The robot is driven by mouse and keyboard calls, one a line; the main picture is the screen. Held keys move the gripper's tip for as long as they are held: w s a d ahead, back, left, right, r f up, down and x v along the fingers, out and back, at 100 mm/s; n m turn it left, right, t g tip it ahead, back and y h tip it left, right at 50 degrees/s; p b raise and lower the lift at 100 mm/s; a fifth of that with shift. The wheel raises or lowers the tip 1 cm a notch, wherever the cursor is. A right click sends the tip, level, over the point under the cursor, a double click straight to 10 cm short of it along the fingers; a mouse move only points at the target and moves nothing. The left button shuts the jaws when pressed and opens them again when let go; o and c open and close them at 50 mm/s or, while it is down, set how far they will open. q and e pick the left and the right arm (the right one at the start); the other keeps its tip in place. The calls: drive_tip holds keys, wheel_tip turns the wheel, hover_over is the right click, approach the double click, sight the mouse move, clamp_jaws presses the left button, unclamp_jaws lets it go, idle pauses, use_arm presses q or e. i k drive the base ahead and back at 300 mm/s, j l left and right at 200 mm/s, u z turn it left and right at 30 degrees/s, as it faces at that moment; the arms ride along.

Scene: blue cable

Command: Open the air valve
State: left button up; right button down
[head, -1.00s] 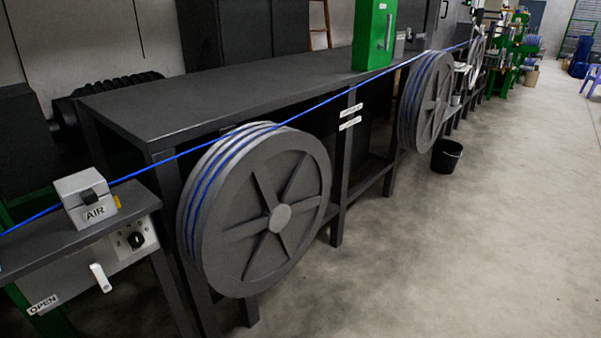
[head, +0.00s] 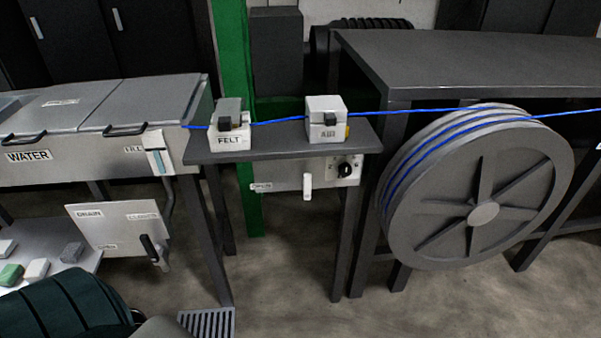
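A white lever handle (head: 307,187) hangs upright on the grey panel (head: 285,176) under a small dark shelf. A small label (head: 261,187) sits left of the lever; it is too blurred here to read surely, but it read OPEN earlier. A black round knob (head: 345,170) is on the right of the same panel. Above, a white box marked AIR (head: 326,132) stands on the shelf (head: 270,147), with the blue cable (head: 280,121) passing through it. Neither of my grippers is in view.
A white FELT box (head: 229,138) shares the shelf. The WATER trough (head: 80,150) stands left, with a DRAIN panel (head: 115,225) below it. A large cable wheel (head: 483,213) stands right. A floor grate (head: 207,322) lies in front. The concrete floor (head: 310,285) before the lever looks clear.

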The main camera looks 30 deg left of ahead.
sight(307, 185)
drive_tip(key=u, duration=1)
